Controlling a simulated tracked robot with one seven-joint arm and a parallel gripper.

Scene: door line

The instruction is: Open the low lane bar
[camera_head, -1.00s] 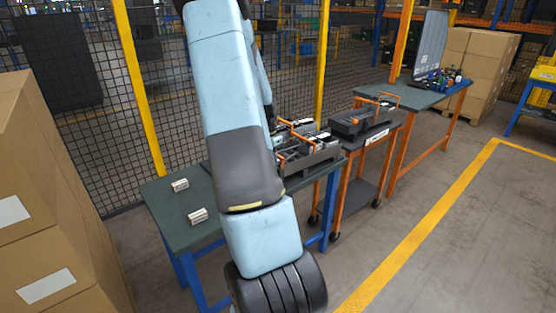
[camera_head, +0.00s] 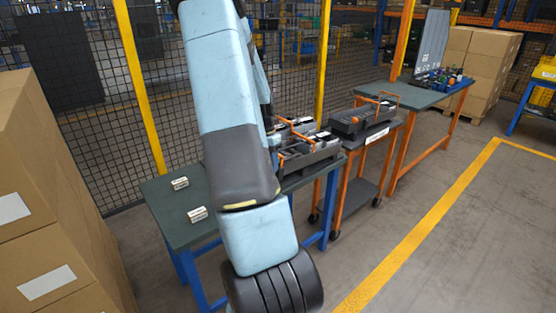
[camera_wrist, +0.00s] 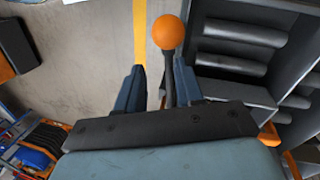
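In the wrist view an orange ball knob (camera_wrist: 168,32) tops a dark thin stem (camera_wrist: 169,78). The stem stands between the two blue fingers of my gripper (camera_wrist: 158,82), closer to the right finger. The fingers are apart, and I see no firm grip on the stem. In the head view a dark divided tray (camera_head: 318,157) with orange bars (camera_head: 296,134) sits on the green-topped table (camera_head: 170,212). My arm covers part of the tray and hides my gripper. I cannot tell which bar the knob belongs to.
Grey compartments (camera_wrist: 240,33) fill the right of the wrist view. A cart with another dark tray (camera_head: 365,118) stands right of the table, then an orange-legged table (camera_head: 420,98). Two small white boxes (camera_head: 197,214) lie on the green top. Cartons (camera_head: 40,215) stack at left.

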